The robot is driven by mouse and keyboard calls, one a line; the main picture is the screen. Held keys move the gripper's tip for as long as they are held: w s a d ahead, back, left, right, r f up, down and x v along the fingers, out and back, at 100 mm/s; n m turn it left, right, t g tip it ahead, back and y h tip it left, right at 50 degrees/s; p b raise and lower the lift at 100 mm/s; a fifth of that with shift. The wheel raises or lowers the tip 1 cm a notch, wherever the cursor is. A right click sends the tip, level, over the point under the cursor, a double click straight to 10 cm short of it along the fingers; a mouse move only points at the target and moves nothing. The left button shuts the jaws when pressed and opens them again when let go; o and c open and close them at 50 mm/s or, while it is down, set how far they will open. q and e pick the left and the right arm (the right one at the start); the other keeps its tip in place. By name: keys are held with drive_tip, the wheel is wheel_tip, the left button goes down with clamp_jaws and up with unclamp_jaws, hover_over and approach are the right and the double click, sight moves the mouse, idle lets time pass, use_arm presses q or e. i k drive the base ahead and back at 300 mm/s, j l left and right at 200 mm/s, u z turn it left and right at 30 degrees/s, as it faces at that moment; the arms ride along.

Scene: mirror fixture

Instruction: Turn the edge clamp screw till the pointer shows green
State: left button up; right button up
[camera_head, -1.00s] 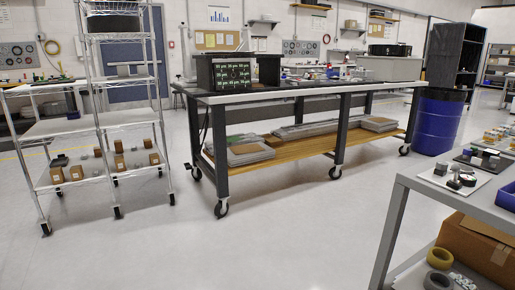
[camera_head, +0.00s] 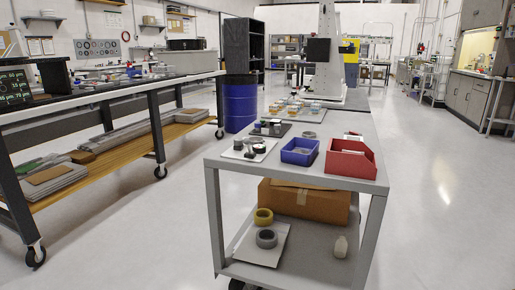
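I cannot make out an edge clamp screw, a pointer or a green mark from this distance. On the left of the grey cart (camera_head: 290,178), a white plate (camera_head: 236,155) carries small dark and light parts (camera_head: 258,148), too small to identify. Behind it, a dark plate (camera_head: 285,131) holds more small parts, also unclear. Neither of my grippers is in view.
A blue bin (camera_head: 299,150) and a red bin (camera_head: 350,160) stand on the cart. A long workbench (camera_head: 130,92) and a blue drum (camera_head: 240,105) stand left. Floor right is clear.

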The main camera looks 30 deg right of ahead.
sight(237, 142)
drive_tip(key=z, duration=1.05)
